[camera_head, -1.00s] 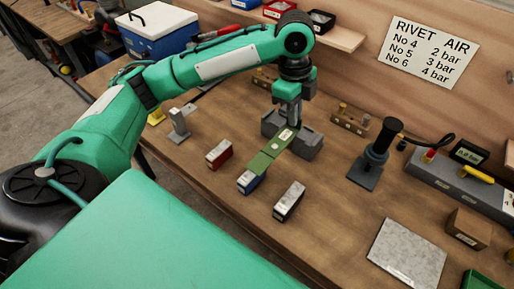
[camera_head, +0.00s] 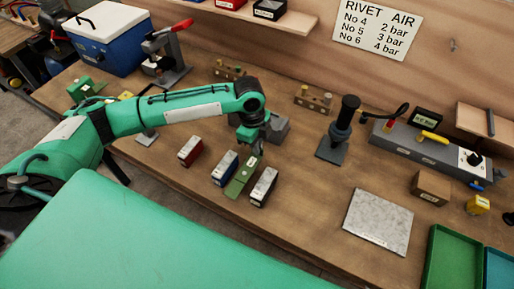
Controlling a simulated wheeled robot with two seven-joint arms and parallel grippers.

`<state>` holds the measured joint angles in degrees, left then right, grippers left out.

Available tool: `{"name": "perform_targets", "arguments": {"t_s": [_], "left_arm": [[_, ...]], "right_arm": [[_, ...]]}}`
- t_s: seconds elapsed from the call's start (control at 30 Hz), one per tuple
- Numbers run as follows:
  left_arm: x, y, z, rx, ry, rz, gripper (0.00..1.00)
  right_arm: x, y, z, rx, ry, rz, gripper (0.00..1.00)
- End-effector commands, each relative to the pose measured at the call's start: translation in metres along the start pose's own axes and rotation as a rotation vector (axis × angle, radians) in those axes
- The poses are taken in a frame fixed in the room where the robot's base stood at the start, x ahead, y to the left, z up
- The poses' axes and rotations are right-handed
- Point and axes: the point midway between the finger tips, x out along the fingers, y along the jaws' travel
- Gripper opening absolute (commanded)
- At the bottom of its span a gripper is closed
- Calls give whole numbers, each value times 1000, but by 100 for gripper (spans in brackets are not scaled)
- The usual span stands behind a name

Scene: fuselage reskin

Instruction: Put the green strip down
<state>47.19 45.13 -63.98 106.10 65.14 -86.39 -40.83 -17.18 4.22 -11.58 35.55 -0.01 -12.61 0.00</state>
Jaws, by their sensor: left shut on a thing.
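The green strip (camera_head: 241,178) lies lengthwise between a blue block (camera_head: 224,168) and a black block with a pale top (camera_head: 264,187), low over the wooden bench. I cannot tell whether it touches the bench or the blocks. My left gripper (camera_head: 256,150) is shut on the far end of the strip, near a pale label; its fingertips are small and partly hidden by the wrist. My right gripper is not in view.
A red block (camera_head: 190,151) stands left of the blue one. A grey block (camera_head: 279,128) is just behind my gripper. A black upright tool (camera_head: 342,132) and a pale stone plate (camera_head: 379,221) are to the right. A green tray (camera_head: 452,262) is at lower right.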

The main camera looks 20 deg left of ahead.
Motion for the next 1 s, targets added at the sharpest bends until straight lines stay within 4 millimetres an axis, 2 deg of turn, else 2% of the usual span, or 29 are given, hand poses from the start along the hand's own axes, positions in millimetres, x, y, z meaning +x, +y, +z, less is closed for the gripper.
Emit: {"name": "perform_targets", "arguments": {"t_s": [0.17,0.5,0.63,1.0], "left_arm": [[24,0,2,1,1,1,0],[28,0,3,0,1,1,0],[28,0,3,0,1,1,28],[23,0,3,1,1,-2,28]], "right_arm": [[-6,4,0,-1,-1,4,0],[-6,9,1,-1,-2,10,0],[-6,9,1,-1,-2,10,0],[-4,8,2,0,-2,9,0]]}}
